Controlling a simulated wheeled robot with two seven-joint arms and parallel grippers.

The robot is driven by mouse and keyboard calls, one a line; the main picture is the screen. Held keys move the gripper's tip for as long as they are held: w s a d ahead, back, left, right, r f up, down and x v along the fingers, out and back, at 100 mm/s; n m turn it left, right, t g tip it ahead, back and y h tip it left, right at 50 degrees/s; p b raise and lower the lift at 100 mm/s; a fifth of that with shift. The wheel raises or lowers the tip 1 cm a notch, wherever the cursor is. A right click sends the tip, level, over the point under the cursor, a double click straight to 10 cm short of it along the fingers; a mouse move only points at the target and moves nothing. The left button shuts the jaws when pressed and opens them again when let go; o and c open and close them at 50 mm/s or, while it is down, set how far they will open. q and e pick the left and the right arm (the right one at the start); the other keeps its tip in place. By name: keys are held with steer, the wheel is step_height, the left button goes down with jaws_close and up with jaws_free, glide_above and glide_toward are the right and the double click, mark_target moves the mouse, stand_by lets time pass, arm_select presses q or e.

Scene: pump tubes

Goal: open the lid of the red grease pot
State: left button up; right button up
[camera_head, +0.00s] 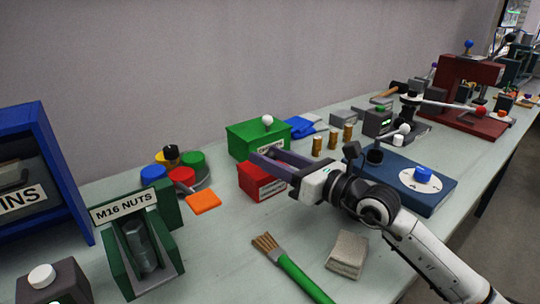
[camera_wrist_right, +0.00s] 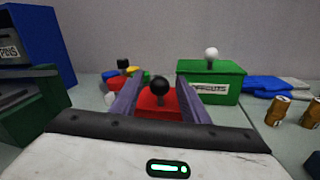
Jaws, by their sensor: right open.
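A red box-shaped pot (camera_head: 264,184) with a white label stands on the bench in front of a green box; I cannot read its label. In the right wrist view the red pot (camera_wrist_right: 160,104) has a black ball knob (camera_wrist_right: 159,88) on top, and its lid looks shut. My right gripper (camera_head: 266,156) is open, with purple fingers reaching over the red pot. In the wrist view the fingers (camera_wrist_right: 158,92) appear on either side of the knob, apart from it. In the head view the gripper hides the knob. My left gripper is not in view.
A green box (camera_head: 258,140) with a white knob stands behind. A round stand carries coloured pots, including a red one (camera_head: 181,175). An orange square (camera_head: 203,201), a green-handled brush (camera_head: 290,269), a cloth (camera_head: 347,254) and a blue plate (camera_head: 428,195) lie around. Brass cylinders (camera_head: 332,138) stand to the right.

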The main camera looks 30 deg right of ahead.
steer(key=shift+w+a, duration=0.1)
steer(key=shift+w, duration=0.15)
